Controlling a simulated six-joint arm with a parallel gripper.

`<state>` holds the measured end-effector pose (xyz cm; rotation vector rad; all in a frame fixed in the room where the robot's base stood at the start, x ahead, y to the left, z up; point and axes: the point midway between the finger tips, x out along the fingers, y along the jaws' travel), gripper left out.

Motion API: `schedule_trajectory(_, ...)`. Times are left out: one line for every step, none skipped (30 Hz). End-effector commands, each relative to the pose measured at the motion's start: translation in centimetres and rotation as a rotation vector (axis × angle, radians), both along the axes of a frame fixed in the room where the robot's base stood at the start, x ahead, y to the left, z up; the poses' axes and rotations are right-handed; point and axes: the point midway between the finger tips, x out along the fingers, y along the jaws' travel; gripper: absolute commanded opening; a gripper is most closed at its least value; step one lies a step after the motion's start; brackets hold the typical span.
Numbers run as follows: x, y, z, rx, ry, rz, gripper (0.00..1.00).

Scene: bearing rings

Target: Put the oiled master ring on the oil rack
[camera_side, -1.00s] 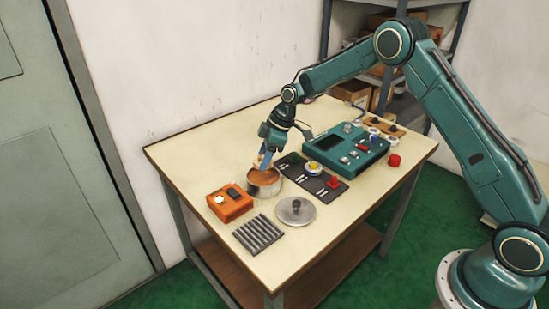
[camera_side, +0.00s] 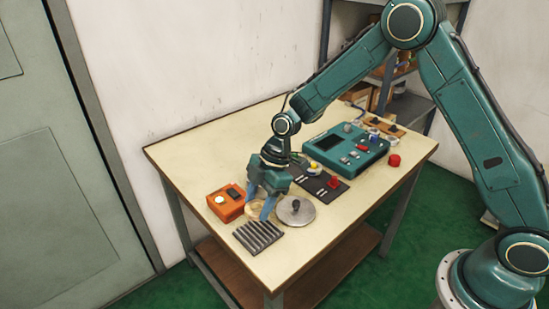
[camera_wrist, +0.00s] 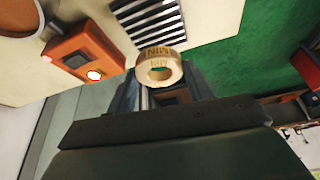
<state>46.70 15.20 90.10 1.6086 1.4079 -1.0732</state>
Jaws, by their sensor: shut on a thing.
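My gripper (camera_side: 261,210) is shut on a cream-coloured ring with lettering, the master ring (camera_wrist: 158,68). In the wrist view the ring sits at the fingertips, its hole facing the camera. In the side view the fingers point down, just behind the oil rack (camera_side: 258,236), a dark grey slatted grid on the table. The rack also shows in the wrist view (camera_wrist: 147,22), beyond the ring. The ring looks held above the table, apart from the rack. I cannot see whether oil is on it.
An orange box (camera_side: 226,203) with a lit button stands left of my gripper. A round metal lid (camera_side: 297,211) lies to the right. The pot (camera_wrist: 18,16) of brown liquid is mostly hidden behind my gripper in the side view. A teal instrument (camera_side: 345,150) stands farther back.

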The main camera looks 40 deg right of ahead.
Motion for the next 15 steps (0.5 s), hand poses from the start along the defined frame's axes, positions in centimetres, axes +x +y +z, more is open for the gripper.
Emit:
schedule_trajectory(0.0, 0.1, 0.1, 0.001, -0.002, 0.002, 0.21)
schedule_trajectory(0.0, 0.1, 0.1, 0.001, -0.002, 0.002, 0.21)
schedule_trajectory(0.0, 0.0, 0.0, 0.001, -0.002, 0.002, 0.21)
schedule_trajectory(0.0, 0.0, 0.0, 0.001, -0.002, 0.001, 0.21)
schedule_trajectory(0.0, 0.0, 0.0, 0.001, -0.002, 0.001, 0.21)
schedule_trajectory(0.0, 0.0, -0.1, 0.001, -0.002, 0.001, 0.21)
schedule_trajectory(0.0, 0.0, -0.2, 0.001, -0.001, 0.001, 0.21)
schedule_trajectory(0.0, 0.0, -0.3, 0.001, -0.001, 0.001, 0.21)
schedule_trajectory(0.0, 0.0, -0.5, 0.001, -0.001, 0.001, 0.21)
schedule_trajectory(0.0, 0.0, -0.6, 0.001, -0.001, 0.001, 0.21)
schedule_trajectory(0.0, 0.0, -0.8, 0.0, 0.0, 0.0, 0.21)
schedule_trajectory(0.0, 0.0, -1.0, 0.0, 0.001, 0.0, 0.21)
schedule_trajectory(0.0, 0.0, -1.2, 0.0, 0.001, 0.0, 0.21)
schedule_trajectory(0.0, 0.0, -1.4, 0.0, 0.001, 0.0, 0.21)
schedule_trajectory(0.0, 0.0, -1.7, 0.0, 0.0, 0.0, 0.21)
